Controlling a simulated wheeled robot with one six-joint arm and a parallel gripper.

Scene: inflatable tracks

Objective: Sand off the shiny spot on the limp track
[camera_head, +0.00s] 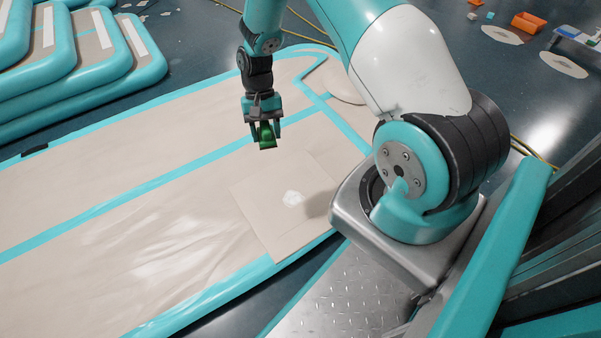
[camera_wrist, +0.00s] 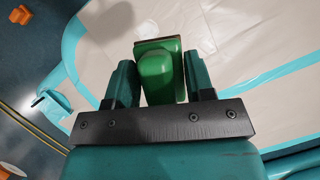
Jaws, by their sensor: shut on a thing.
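The limp track (camera_head: 120,225) lies flat and wrinkled on the floor, beige with teal edging and a teal stripe. My gripper (camera_head: 265,134) is shut on a green sanding block (camera_head: 267,143). It holds the block above the track, up and left of the spot in the head view, apart from the surface. The wrist view shows the green block (camera_wrist: 160,75) between both fingers, with a brownish layer at its far edge. The pale spot (camera_wrist: 148,27) shows faintly beyond it.
Stacked teal-edged inflatable tracks (camera_head: 75,60) stand at upper left. A round beige piece (camera_head: 343,84) lies near the track's far end. Yellow hoses (camera_head: 300,36) cross the floor behind.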

